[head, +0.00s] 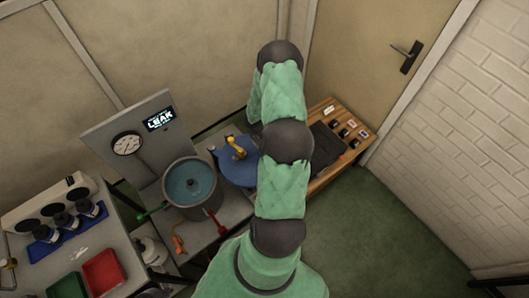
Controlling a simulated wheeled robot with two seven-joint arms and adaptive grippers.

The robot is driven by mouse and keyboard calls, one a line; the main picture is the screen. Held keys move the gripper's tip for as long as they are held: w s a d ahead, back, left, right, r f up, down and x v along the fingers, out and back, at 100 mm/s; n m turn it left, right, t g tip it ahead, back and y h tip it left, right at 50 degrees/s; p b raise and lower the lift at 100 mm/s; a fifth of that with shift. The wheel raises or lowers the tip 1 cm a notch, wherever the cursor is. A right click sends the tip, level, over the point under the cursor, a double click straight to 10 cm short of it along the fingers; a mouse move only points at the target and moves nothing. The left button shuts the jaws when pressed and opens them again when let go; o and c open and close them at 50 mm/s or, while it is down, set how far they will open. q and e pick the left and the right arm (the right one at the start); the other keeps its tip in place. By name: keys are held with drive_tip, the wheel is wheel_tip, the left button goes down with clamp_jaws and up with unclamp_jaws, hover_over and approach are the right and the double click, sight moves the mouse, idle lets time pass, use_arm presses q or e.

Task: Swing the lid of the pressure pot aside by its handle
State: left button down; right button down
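The pressure pot (167,196) is a grey round vessel on a metal bench, left of centre. Its top is open and blue-green liquid shows inside with a small dark thing in the middle. The blue round lid (229,172) lies to the right of the pot's mouth, off the opening. A yellow handle (236,149) stands up from the lid. My green-sleeved arm rises through the middle of the view and covers the lid's right edge. My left gripper is mostly hidden around the arm, and I cannot make out its fingers or any contact with the handle. My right gripper is not seen.
A panel with a gauge (127,143) and a lit LEAK display (159,118) stands behind the pot. Green (150,215) and red (214,222) levers stick out at its sides. Black bottles, a red tray (104,271) and a green tray are at left. A wooden bench (326,176) is at right.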

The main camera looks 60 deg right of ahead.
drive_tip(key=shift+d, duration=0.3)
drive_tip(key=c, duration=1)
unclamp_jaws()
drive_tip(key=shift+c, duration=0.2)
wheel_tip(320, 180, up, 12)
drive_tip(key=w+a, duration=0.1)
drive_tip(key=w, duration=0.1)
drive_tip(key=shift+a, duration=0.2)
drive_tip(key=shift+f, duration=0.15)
